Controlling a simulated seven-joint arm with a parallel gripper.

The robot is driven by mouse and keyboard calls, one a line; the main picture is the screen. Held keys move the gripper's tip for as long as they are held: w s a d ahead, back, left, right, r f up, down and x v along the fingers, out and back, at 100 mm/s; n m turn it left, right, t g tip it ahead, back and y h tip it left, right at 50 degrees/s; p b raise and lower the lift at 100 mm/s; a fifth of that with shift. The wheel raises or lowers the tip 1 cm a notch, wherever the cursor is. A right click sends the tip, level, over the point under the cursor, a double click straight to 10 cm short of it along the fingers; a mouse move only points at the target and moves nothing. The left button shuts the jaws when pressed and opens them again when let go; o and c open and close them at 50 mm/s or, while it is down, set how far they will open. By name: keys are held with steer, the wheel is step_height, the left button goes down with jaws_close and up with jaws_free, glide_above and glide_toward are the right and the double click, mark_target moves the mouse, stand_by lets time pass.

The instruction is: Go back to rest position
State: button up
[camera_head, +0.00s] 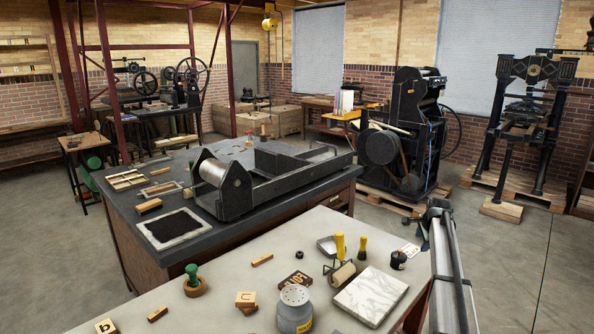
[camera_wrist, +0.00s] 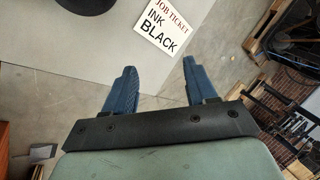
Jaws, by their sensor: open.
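My gripper (camera_head: 434,220) is at the right end of the pale table (camera_head: 220,300), raised near its right edge. In the wrist view its two blue fingers (camera_wrist: 159,66) are spread apart with nothing between them. Past the fingertips lies a white card (camera_wrist: 166,26) reading "JOB TICKET INK BLACK" on the table top. The card also shows in the head view (camera_head: 410,249), just left of my arm. A dark round-topped jar (camera_head: 398,260) stands beside the card; part of a dark round thing (camera_wrist: 88,3) shows at the wrist view's top edge.
A flatbed press (camera_head: 270,180) stands on the dark bench behind. Open floor (camera_head: 510,265) lies to the right.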

steer(key=s+d+f+n+t+h, duration=0.2)
steer(key=s+d+f+n, duration=0.2)
steer(key=s+d+f, duration=0.6)
steer(key=s+a+f+n+g+y, duration=0.2)
steer(key=s+a+f+n+g, duration=0.15)
steer(key=s+a+f, duration=1)
steer(key=s+a+f+n+g+y, duration=0.1)
steer(key=s+a+f+n+g, duration=0.25)
steer(key=s+a+f, duration=0.95)
steer(key=s+a+f+n+g, duration=0.2)
steer(key=s+a, duration=0.3)
steer(key=s, duration=0.5)
steer(key=s+a+f+n+g, duration=0.2)
steer(key=s+a+f, duration=0.2)
steer(key=s, duration=0.7)
steer(key=s+a+f+n+g, duration=0.2)
steer(key=s+a+f+g, duration=0.1)
steer(key=s, duration=0.7)
steer(key=a+f, duration=0.1)
steer(key=a, duration=0.1)
steer(key=shift+s+a+n, duration=0.25)
steer(key=shift+a+n, duration=0.05)
steer(key=shift+n, duration=0.1)
